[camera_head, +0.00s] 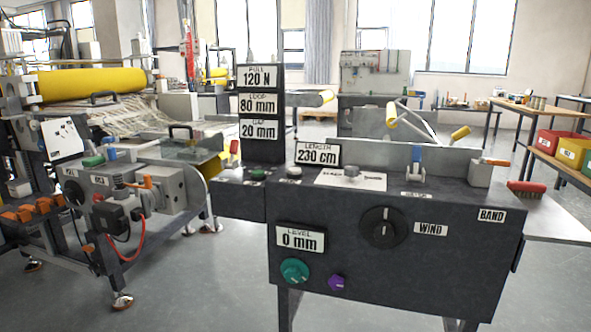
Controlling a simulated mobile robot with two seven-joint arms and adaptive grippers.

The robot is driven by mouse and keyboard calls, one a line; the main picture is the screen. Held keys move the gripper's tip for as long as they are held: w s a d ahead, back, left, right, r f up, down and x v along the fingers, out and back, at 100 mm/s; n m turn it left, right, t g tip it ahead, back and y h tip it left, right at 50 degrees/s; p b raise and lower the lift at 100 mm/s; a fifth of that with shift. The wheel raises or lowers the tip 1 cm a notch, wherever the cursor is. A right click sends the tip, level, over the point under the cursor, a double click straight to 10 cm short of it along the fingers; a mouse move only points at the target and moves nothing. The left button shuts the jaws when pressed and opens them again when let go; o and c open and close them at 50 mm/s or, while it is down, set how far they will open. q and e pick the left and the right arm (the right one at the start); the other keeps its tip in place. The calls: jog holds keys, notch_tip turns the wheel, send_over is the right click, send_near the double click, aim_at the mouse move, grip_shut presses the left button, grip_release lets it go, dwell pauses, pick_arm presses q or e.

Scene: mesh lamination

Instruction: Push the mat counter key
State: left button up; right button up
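The dark console (470,250) stands in front of me. Its lower left ledge bears a green button (258,174), with a pale button (294,172) beside it on the top. A small grey knob (352,171) stands on a white card (330,180) behind the front edge. The LENGTH display (318,153) reads 230 cm. I cannot tell from any legible label which of these is the mat counter key. Neither of my grippers shows in the view.
The console front has a black WIND dial (383,228), a teal knob (294,270), a purple knob (336,283) and a LEVEL display (300,239) at 0 mm. A red brush (526,187) lies at right. A machine with a yellow roll (92,83) stands left.

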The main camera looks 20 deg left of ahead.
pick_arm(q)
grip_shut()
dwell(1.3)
